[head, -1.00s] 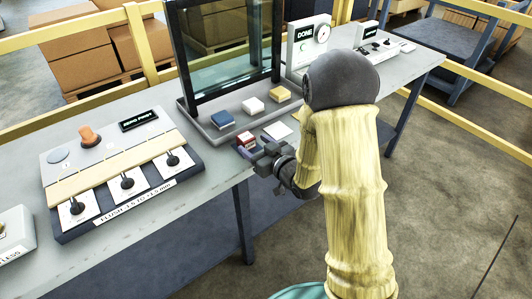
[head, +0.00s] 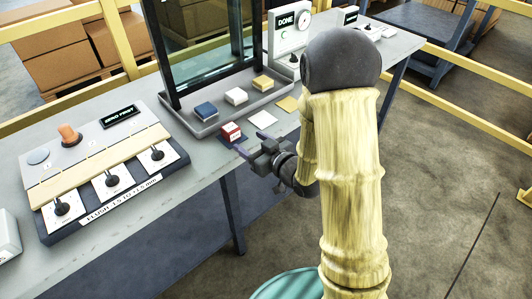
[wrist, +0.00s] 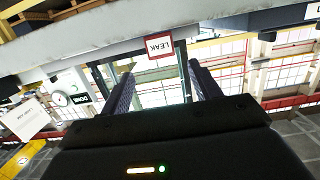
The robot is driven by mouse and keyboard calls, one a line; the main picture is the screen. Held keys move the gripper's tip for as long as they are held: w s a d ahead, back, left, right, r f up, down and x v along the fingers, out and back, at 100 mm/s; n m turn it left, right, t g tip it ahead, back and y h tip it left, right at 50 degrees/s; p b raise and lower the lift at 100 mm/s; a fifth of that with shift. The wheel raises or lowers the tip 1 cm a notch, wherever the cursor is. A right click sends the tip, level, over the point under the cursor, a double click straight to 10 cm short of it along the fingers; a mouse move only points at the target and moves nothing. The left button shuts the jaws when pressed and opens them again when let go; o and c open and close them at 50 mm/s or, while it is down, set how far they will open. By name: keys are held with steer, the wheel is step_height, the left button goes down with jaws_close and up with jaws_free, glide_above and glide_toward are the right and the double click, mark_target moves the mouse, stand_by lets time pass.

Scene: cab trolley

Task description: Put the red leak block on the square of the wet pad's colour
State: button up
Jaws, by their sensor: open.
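The red leak block (head: 231,132), with a white label, stands at the table's front edge on a dark blue square (head: 239,142). A white square (head: 263,119) and a yellow square (head: 287,104) lie to its right. Behind them a blue pad (head: 206,110), a white pad (head: 236,97) and a yellow pad (head: 263,83) sit on a grey tray; I cannot tell which is wet. My gripper (head: 252,144) is open and empty, just in front and right of the block. In the wrist view, the block's LEAK label (wrist: 160,47) shows beyond the gap between the fingers (wrist: 160,76).
A framed glass pane (head: 205,55) rises from the grey tray (head: 200,130). A box with a DONE sign (head: 288,35) stands behind right. A panel with several levers (head: 105,170) fills the table's left. Yellow rails run behind the table.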

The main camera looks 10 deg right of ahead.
steer(key=s+d+f+m+g+h, duration=0.2)
steer(key=s+d+m+g+h, duration=0.15)
steer(key=d+h, duration=0.45)
steer(key=s+d+r+m+g+h, duration=0.1)
steer(key=s+d+m+g, duration=0.2)
steer(key=s+g, duration=0.4)
steer(key=s, duration=0.7)
